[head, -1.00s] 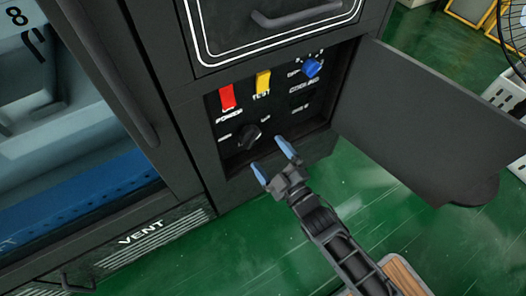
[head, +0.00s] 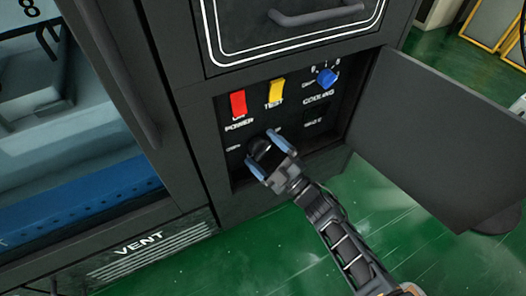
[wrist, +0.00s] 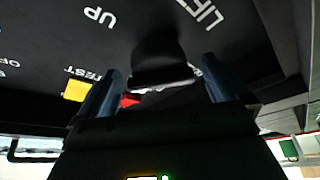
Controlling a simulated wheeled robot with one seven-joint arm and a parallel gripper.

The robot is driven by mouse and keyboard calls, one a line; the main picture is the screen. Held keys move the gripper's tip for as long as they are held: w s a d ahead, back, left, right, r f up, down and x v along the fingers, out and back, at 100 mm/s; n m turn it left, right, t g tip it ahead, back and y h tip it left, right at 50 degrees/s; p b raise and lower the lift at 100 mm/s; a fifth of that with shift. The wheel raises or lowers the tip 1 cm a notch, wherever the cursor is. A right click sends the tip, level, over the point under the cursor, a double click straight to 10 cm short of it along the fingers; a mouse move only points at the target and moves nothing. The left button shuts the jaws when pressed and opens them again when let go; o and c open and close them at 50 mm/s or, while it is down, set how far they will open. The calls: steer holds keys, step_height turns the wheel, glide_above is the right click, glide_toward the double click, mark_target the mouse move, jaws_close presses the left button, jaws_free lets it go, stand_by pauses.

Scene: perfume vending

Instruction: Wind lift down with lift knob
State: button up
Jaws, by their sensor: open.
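The black lift knob (head: 259,149) sits low on the control panel inside the open compartment. In the wrist view the knob (wrist: 160,60) shows close up, with the words LIFT and UP on the panel beyond it. My gripper (head: 263,153) is open, its blue fingers on either side of the knob in the head view. In the wrist view my gripper (wrist: 160,85) has a finger to the left and to the right of the knob, with gaps visible. Whether a finger touches the knob I cannot tell.
Above the knob are a red POWER switch (head: 238,103), a yellow TEST switch (head: 275,92) and a blue COOLING knob (head: 327,78). The open black door (head: 440,135) stands to the right. A drawer handle (head: 315,15) juts out above. Green floor (head: 270,255) lies clear below.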

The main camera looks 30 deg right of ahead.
steer(key=shift+w+a+r, duration=0.1)
steer(key=shift+w, duration=0.2)
steer(key=c, duration=1)
steer(key=shift+m+b, duration=0.3)
steer(key=shift+m, duration=0.1)
steer(key=shift+m+t+h, duration=0.3)
steer(key=shift+m, duration=0.1)
